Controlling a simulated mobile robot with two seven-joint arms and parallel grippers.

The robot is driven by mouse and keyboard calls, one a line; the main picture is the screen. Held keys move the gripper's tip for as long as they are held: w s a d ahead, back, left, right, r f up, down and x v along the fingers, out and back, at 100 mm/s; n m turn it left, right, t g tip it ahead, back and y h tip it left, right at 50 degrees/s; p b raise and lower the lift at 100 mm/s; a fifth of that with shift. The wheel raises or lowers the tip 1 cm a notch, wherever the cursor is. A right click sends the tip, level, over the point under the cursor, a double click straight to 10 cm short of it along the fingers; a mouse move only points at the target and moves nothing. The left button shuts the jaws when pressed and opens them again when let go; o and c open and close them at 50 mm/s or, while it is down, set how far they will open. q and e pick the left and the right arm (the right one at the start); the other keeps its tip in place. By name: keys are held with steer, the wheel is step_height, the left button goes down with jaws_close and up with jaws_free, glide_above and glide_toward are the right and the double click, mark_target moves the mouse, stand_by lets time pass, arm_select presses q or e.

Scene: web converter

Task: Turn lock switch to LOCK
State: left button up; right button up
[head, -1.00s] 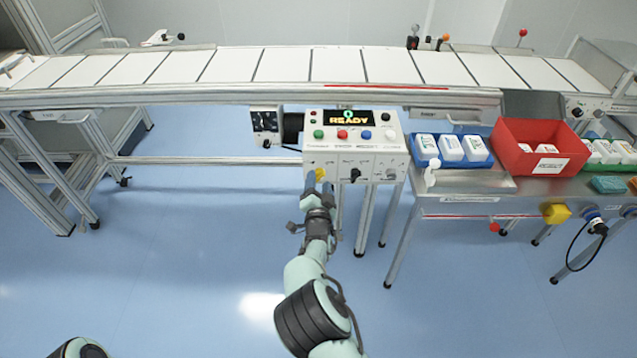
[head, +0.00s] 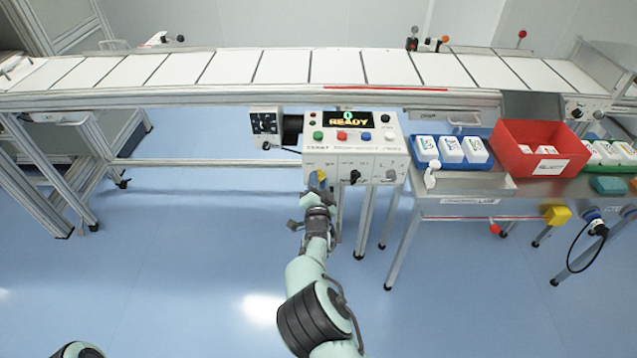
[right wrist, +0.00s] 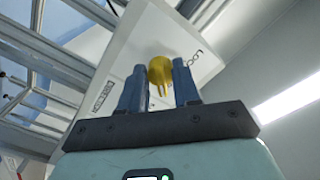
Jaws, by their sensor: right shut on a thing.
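The control box (head: 352,145) hangs under the front of the conveyor, and its display reads READY. A yellow lock switch (head: 320,174) sits at the left of its lower front face. My right gripper (head: 318,190) reaches up to it from below. In the right wrist view the yellow switch (right wrist: 160,73) lies between the two blue fingers of my right gripper (right wrist: 158,85), which is shut on it. The switch's exact angle is hard to tell. My left gripper is out of view.
A black selector (head: 354,177) is right of the yellow switch, with coloured buttons above. The conveyor (head: 282,66) runs across the back. A steel side table (head: 470,182) with a red bin (head: 540,150) stands at right. Blue floor in front is clear.

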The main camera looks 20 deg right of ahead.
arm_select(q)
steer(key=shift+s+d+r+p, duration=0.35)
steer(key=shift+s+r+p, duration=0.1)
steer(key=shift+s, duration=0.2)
arm_select(e)
steer(key=n, duration=1.7)
steer(key=shift+d, duration=0.2)
steer(key=shift+n, duration=0.4)
steer(key=o, duration=1)
steer(key=shift+s, duration=0.1)
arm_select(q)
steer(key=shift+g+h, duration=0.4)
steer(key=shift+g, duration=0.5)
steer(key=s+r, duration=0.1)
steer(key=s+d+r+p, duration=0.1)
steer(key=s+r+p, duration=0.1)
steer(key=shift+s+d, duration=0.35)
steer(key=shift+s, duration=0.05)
arm_select(e)
steer(key=v, duration=1.3)
steer(key=shift+s, duration=0.2)
